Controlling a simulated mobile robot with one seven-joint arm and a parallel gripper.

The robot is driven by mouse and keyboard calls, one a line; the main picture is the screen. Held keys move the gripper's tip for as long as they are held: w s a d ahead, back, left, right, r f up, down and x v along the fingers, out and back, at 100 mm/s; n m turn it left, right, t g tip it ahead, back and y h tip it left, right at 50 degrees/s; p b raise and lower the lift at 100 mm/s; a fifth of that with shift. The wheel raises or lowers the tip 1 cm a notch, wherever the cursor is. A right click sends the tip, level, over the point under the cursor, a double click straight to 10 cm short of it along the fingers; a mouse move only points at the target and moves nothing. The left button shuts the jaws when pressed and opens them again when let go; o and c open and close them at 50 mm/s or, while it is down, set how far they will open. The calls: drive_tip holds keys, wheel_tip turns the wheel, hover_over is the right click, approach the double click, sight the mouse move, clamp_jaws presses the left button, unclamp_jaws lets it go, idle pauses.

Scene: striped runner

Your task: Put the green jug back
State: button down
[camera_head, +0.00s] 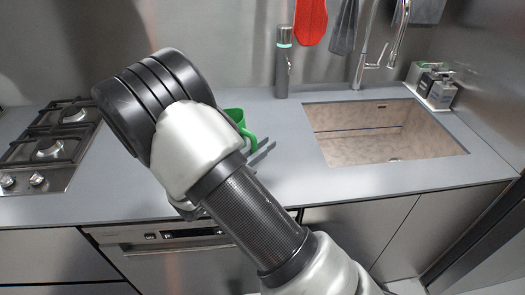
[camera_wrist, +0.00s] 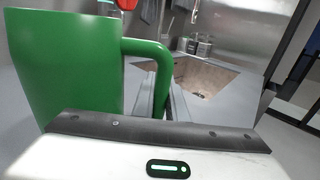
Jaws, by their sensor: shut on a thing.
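The green jug (camera_head: 243,128) is at the counter, left of the sink, mostly hidden behind my arm in the head view. In the wrist view the jug (camera_wrist: 65,70) fills the left side, with its handle (camera_wrist: 150,47) toward the right. My gripper (camera_wrist: 163,95) is shut on the handle, one finger on each side of it. In the head view a dark finger (camera_head: 262,152) shows just right of the jug. The jug looks about upright. I cannot tell whether its base touches the counter.
The sink (camera_head: 385,132) lies to the right, with a tall faucet (camera_head: 362,65) behind it. A grey bottle-like dispenser (camera_head: 283,65) stands at the back. A gas hob (camera_head: 50,140) is at the left. Small containers (camera_head: 437,85) stand in the right corner. The counter front (camera_head: 310,190) is clear.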

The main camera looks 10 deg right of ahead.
drive_tip(key=shift+f, duration=0.65)
drive_tip(key=shift+f, duration=0.2)
drive_tip(key=c, duration=1.8)
unclamp_jaws()
drive_tip(key=shift+o, duration=0.2)
